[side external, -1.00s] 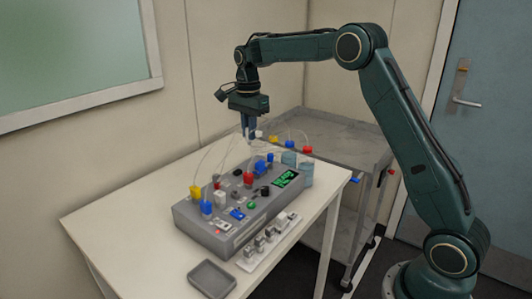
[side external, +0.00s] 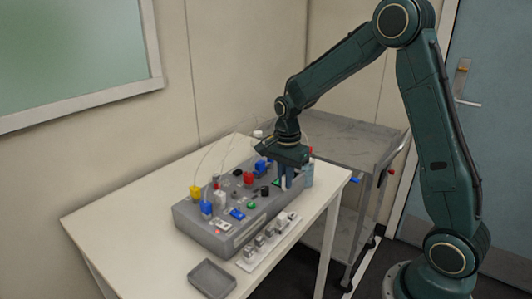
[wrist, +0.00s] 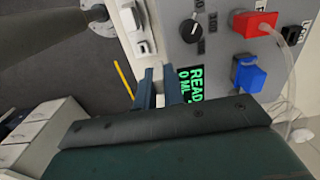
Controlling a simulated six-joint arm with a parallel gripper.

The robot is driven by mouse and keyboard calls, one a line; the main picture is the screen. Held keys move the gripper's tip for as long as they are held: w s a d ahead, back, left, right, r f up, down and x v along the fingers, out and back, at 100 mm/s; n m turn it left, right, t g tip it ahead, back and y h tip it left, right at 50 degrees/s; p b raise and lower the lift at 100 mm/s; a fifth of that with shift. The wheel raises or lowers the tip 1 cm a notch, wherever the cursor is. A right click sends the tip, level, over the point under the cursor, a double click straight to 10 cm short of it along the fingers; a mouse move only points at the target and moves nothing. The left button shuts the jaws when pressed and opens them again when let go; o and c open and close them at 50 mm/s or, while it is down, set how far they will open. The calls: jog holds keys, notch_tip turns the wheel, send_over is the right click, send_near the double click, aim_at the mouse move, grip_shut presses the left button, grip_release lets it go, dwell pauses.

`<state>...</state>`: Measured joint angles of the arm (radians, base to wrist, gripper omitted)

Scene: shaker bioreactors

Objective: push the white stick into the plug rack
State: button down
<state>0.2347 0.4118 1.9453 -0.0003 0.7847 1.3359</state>
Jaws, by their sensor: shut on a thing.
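The grey control box (side external: 205,235) sits on the white table with knobs, coloured plugs and a green display, which also shows in the wrist view (wrist: 194,82). The pale plug rack (side external: 247,264) lies along the box's front side and holds several white pieces. In the wrist view, the rack (wrist: 140,47) is just beyond my fingertips. My gripper (side external: 284,184) points down at the box's right front corner, beside the display. Its two dark fingers (wrist: 159,76) are shut on a narrow pale thing, mostly hidden between them. I cannot tell clearly that it is the white stick.
A grey tray (side external: 212,278) stands near the table's front edge. Red (wrist: 254,24) and blue (wrist: 248,73) plugs with thin tubing stand near my gripper. A grey cart (side external: 350,135) is behind the table. The table's left part is clear.

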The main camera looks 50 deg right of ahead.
jog(key=shift+s+a+f, duration=0.1)
jog(key=shift+s+f, duration=0.3)
jog(key=shift+s, duration=0.4)
jog(key=shift+s+a+f, duration=0.1)
jog(key=shift+s+f, duration=0.25)
jog(key=shift+s, duration=0.4)
jog(key=shift+f, duration=0.2)
jog(key=shift+f, duration=1.95)
jog(key=shift+f, duration=0.85)
jog(key=c, duration=1.4)
grip_release()
jog(key=shift+c, duration=0.2)
jog(key=shift+r, duration=0.15)
